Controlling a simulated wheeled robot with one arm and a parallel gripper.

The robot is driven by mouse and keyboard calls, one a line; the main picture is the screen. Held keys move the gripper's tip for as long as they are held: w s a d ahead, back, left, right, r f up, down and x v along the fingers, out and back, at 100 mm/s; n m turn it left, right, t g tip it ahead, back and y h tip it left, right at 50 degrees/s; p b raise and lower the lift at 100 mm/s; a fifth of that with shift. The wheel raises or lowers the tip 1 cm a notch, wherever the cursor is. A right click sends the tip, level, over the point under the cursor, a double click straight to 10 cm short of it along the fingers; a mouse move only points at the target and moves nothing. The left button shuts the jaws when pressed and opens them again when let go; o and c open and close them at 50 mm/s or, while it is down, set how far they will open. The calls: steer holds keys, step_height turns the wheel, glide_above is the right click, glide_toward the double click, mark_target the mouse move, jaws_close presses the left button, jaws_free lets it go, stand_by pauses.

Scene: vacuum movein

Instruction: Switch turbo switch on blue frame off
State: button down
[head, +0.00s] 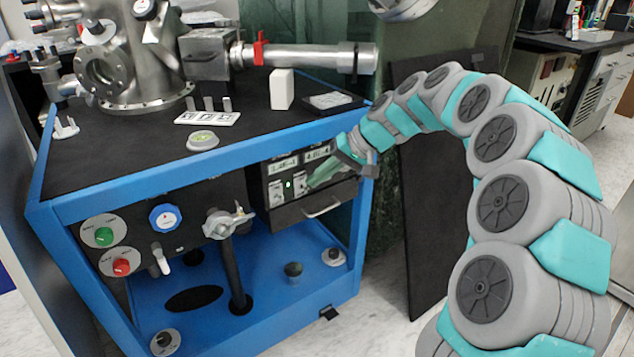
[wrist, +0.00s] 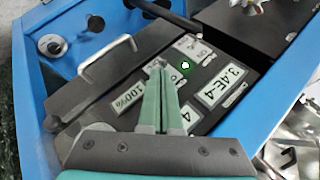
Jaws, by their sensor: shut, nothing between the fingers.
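The blue frame (head: 130,185) carries a dark control panel (head: 262,172) at its right front. The panel has two small white switch plates, a left one (head: 275,193) and a right one (head: 301,183), with a lit green lamp between them. I cannot read which is named turbo. My gripper (head: 310,186) is shut and empty, its green fingers pointing at the right plate. In the wrist view the fingertips (wrist: 158,72) are right at a switch plate (wrist: 156,65), covering part of it; contact and lever position are unclear. The other plate (wrist: 193,47) shows an "ON" label.
The green lamp (wrist: 186,65) glows beside the displays (wrist: 222,88). A drawer handle (head: 321,208) sits below the panel. Green (head: 104,236) and red (head: 121,266) buttons and a blue knob (head: 164,218) are at the left. A steel vacuum chamber (head: 120,70) stands on top.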

steer(key=t+y+b, duration=0.1)
steer(key=b, duration=0.2)
steer(key=f+n+t+y+b, duration=0.1)
steer(key=b, duration=0.2)
steer(key=s+t+y+b, duration=0.1)
steer(key=b, duration=0.2)
steer(key=shift+d+f+n, duration=0.3)
steer(key=shift+d+f, duration=0.05)
steer(key=shift+f, duration=0.05)
steer(key=shift+r, duration=0.8)
